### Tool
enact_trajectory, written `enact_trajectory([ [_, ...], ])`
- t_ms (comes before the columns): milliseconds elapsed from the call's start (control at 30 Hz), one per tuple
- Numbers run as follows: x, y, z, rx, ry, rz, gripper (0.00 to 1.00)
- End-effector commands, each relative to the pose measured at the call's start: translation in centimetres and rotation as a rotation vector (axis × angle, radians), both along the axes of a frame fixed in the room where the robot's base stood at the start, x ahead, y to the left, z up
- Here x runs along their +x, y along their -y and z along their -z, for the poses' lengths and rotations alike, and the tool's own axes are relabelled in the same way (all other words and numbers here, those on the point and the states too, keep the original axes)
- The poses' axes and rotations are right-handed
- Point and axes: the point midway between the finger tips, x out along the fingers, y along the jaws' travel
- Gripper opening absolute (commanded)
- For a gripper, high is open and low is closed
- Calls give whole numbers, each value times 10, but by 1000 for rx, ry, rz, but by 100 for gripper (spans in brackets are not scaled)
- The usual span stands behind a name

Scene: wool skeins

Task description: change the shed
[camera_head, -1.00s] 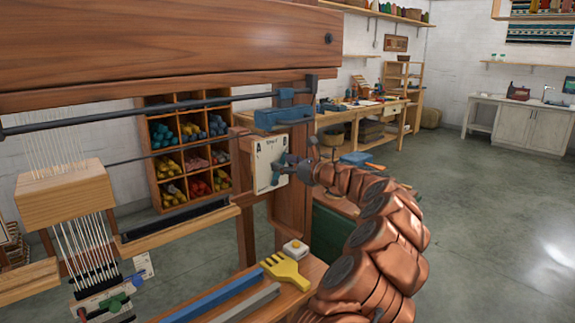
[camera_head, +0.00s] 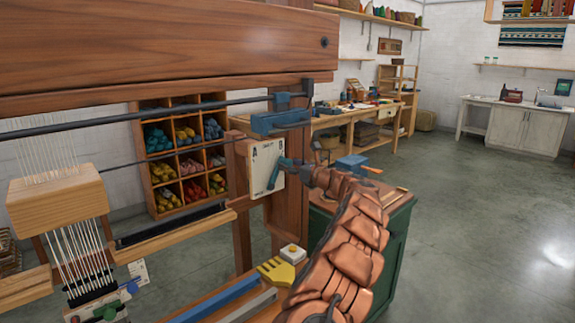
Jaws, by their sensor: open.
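The wooden loom (camera_head: 160,50) fills the left side. A cream plate (camera_head: 257,160) marked A on its left and B on its right is fixed to the loom's right post. A teal lever (camera_head: 273,175) stands on the plate, its top leaning right, towards the B side. My gripper (camera_head: 296,171) is open just right of the lever, by the plate's right edge. It is small and dark here, and I cannot tell whether a finger touches the lever. White warp threads (camera_head: 75,250) hang through a wooden block at the far left.
A green cabinet (camera_head: 395,250) stands behind my arm. Wool cubbies (camera_head: 178,207) are behind the loom. The floor at right is clear.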

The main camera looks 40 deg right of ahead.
Motion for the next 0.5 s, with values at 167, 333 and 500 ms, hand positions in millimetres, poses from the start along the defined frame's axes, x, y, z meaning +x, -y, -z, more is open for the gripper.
enact_trajectory([
  [167,11,-1,0,-2,-1,-2,62],
  [333,14,-2,1,-1,-1,-3,62],
  [500,14,-2,0,0,0,-4,62],
])
